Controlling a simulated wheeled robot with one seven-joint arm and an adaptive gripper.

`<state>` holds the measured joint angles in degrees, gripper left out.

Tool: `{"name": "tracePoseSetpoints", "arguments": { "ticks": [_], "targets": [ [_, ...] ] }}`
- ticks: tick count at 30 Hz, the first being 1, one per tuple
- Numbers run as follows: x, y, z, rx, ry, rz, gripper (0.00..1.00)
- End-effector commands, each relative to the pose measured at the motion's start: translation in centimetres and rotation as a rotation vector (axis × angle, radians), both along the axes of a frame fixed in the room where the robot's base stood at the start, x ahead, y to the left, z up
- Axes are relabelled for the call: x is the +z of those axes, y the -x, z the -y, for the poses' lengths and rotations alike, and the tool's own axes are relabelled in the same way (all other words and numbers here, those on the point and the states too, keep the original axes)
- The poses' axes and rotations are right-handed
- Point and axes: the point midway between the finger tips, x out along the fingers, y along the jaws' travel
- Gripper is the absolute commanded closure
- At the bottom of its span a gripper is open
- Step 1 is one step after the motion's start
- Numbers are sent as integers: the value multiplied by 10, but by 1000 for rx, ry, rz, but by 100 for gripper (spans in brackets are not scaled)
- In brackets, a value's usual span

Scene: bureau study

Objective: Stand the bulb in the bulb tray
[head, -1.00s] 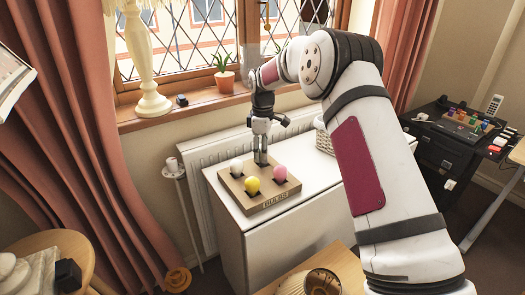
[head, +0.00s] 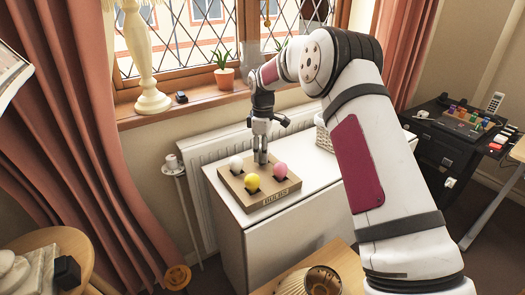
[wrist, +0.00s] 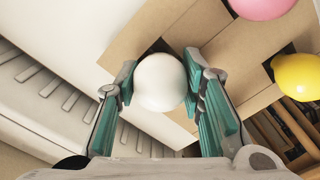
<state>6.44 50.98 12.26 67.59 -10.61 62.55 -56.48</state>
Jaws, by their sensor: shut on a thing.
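The bulb tray (head: 268,200) is a light cardboard-brown block with dark square sockets, lying on a white cabinet. My gripper (head: 262,160) is at the tray's back corner, pointing down. In the wrist view its green-padded fingers are shut on a white bulb (wrist: 160,82). A dark socket edge shows around this bulb; I cannot tell whether it is seated. The fingers hide it in the head view. Another white bulb (head: 236,163), a yellow bulb (head: 252,182) and a pink bulb (head: 280,170) stand in the tray. The yellow (wrist: 297,76) and pink (wrist: 262,6) ones show close by in the wrist view.
A radiator (head: 205,150) and window sill (head: 190,107) lie behind.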

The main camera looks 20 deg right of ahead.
Motion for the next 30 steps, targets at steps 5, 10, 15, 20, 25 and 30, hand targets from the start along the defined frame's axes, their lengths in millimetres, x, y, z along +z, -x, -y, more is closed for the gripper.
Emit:
{"name": "tracePoseSetpoints", "arguments": {
  "ticks": [5, 10, 15, 20, 25, 30],
  "targets": [
    [-2, 0, 0, 0, 0, 0, 89],
    [-2, 0, 0, 0, 0, 0, 89],
    [-3, 0, 0, 0, 0, 0, 89],
    [-6, 0, 0, 0, 0, 0, 89],
    [-9, 0, 0, 0, 0, 0, 89],
    [-10, 0, 0, 0, 0, 0, 49]
  ]
}}
